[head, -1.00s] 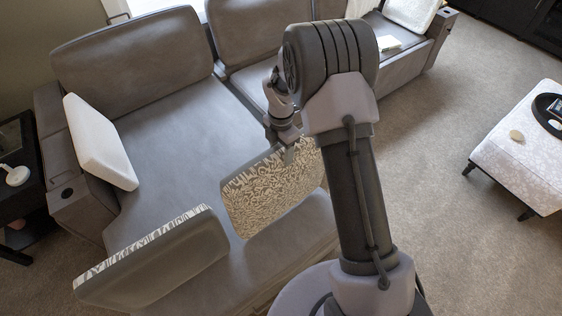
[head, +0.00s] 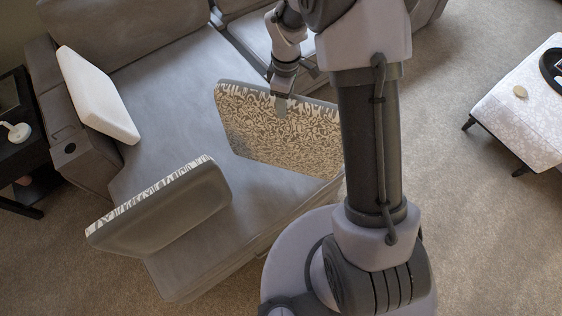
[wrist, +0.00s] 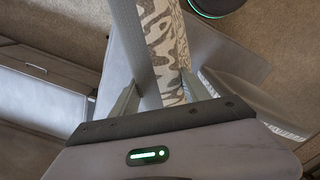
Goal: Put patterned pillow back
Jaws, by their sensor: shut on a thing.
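My gripper (head: 281,106) is shut on the top edge of a patterned pillow (head: 270,135), cream and dark with a grey border. The pillow hangs tilted over the right part of the grey sofa seat (head: 165,110); I cannot tell whether its lower edge touches anything. In the wrist view the pillow's edge (wrist: 166,40) runs between the two fingers. A second pillow (head: 165,205) with a patterned edge and plain grey face stands leaning at the seat's near end. My arm hides the held pillow's right edge.
A white pillow (head: 95,95) leans on the sofa's left armrest (head: 72,150). A dark side table (head: 18,150) stands beyond it. A patterned ottoman (head: 520,105) stands at the right, with open carpet (head: 460,220) around it.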

